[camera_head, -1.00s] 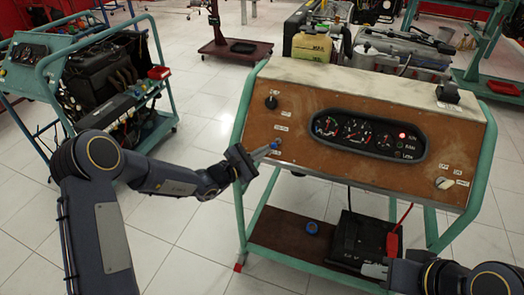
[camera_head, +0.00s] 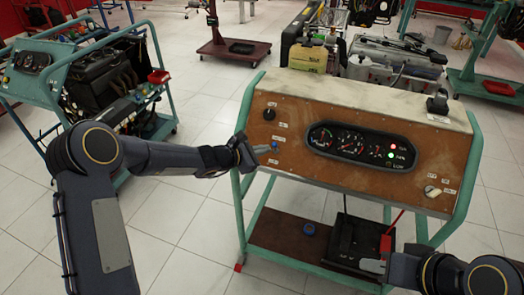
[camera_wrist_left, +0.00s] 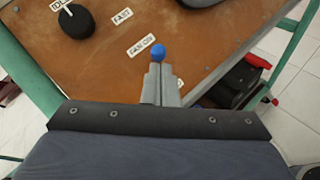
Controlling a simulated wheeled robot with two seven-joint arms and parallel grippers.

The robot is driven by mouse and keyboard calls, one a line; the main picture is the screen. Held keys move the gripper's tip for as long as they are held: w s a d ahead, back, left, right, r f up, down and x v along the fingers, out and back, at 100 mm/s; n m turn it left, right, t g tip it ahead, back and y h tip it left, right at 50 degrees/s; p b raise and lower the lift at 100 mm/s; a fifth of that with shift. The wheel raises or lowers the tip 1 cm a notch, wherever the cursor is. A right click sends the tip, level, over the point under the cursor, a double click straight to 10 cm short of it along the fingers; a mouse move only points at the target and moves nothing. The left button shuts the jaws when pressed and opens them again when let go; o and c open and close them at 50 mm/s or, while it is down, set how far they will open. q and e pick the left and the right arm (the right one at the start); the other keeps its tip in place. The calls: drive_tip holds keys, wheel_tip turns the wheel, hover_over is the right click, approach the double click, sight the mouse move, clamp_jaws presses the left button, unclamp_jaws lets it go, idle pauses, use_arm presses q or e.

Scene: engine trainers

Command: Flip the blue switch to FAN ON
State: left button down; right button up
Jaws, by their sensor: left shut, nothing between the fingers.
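The blue switch (camera_head: 274,146) is a small blue-tipped lever on the left part of the brown panel (camera_head: 290,170). In the left wrist view its round blue tip (camera_wrist_left: 158,51) shows just beyond my fingertips, beside a white label (camera_wrist_left: 141,46) that seems to read FAN ON. My left gripper (camera_head: 265,149) is shut and empty, its tips at or very close to the switch; I cannot tell whether they touch. The fingers (camera_wrist_left: 160,72) hide the switch's base. My right gripper (camera_head: 373,266) is low at the right, away from the panel; its opening is unclear.
A black knob (camera_head: 269,114) sits above the switch. A light-coloured key or knob (camera_head: 432,191) is at right. Green frame tubes (camera_head: 246,105) edge the panel.

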use_arm(q)
drive_tip(key=shift+r+p, duration=0.35)
drive_tip(key=shift+r, duration=0.45)
drive_tip(key=shift+a, duration=0.15)
